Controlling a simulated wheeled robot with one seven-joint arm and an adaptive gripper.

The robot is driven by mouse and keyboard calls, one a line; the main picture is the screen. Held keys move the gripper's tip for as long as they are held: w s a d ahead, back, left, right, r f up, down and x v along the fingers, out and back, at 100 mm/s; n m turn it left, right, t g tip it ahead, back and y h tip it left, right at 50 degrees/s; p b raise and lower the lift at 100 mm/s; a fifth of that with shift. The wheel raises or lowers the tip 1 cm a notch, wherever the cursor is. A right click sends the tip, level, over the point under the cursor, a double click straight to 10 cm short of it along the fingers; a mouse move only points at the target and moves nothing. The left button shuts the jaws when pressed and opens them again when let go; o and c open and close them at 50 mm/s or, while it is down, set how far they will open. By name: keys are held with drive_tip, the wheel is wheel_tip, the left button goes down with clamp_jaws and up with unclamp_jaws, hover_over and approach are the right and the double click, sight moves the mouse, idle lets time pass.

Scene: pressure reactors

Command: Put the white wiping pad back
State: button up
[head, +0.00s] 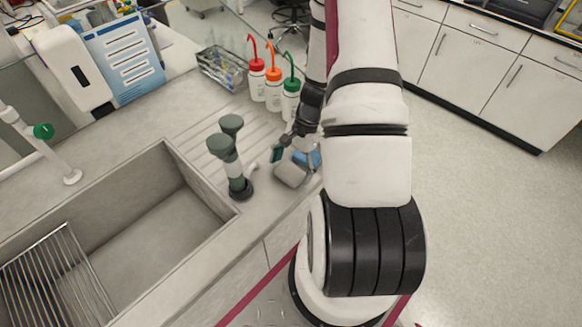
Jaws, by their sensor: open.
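A pale grey-white pad-like block (290,174), which looks like the white wiping pad, lies on the counter to the right of the sink, near the counter's front edge. A blue piece (313,159) shows just behind and to the right of it, partly hidden by my arm. My gripper (293,152) is open and points down, close above and behind the pale block. One green-tipped finger shows at its left. The other finger is hard to make out, and I cannot tell whether either touches the block.
The sink (165,215) opens at left. Floor at right is clear.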

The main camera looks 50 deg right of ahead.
drive_tip(key=b+v, duration=0.2)
drive_tip(key=v, duration=0.9)
wheel_tip(320, 180, up, 11)
drive_tip(key=n+h, duration=0.2)
drive_tip(key=n, duration=0.2)
hover_over(280, 167)
drive_tip(key=s+a+r+n+t+h, duration=0.1)
drive_tip(key=s+a+r+n+t, duration=0.1)
drive_tip(key=s+a+r+n, duration=0.2)
drive_tip(key=s+a+r+n+t+h, duration=0.1)
drive_tip(key=s+a+r+n+t, duration=0.2)
drive_tip(key=a+r+n, duration=0.7)
drive_tip(key=shift+s+a+r+t+h, duration=0.3)
drive_tip(key=shift+s+a+r, duration=0.7)
drive_tip(key=shift+a+r, duration=1.3)
